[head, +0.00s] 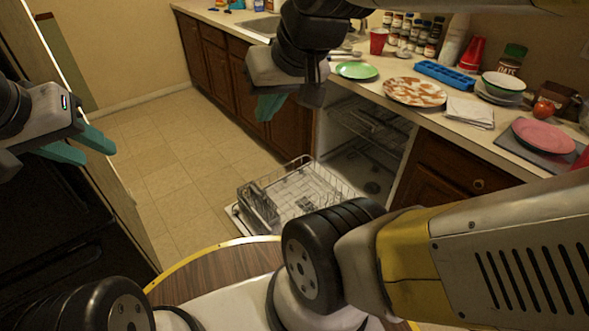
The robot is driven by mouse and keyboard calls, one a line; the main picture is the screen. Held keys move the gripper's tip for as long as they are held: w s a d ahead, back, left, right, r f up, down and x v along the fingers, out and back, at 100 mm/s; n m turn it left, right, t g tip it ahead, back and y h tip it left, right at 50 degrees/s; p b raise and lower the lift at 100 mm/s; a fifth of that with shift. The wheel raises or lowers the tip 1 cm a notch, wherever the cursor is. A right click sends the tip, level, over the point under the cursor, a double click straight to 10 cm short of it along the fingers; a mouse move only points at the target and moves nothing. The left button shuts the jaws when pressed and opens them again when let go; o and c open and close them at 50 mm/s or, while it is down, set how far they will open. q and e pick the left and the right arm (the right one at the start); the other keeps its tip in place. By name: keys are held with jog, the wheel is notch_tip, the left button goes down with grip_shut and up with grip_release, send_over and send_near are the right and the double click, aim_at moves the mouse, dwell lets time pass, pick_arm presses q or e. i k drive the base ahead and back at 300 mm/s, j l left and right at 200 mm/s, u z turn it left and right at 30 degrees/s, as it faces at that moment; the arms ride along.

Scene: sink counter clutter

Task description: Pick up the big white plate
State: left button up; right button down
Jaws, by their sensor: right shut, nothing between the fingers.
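A large round white plate (415,92) with reddish-brown blotches lies on the counter (398,115), right of centre. It is the largest plate in view, and nothing covers it. My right gripper (266,112) hangs in front of the counter, left of the plate and well apart from it. Its teal fingers point down and are shut with nothing between them. My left gripper (90,150) is at the far left, away from the counter. Its teal fingers are apart and look empty.
A green plate (356,70), blue tray (445,76), white napkin (469,112) and red cup (378,41) surround the plate. Stacked bowls (502,86) and a pink plate (543,135) are further right. The open dishwasher's rack (300,190) juts out below. Floor (165,160) is clear at left.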

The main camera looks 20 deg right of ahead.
aim_at(411, 91)
jog(key=z, duration=1.75)
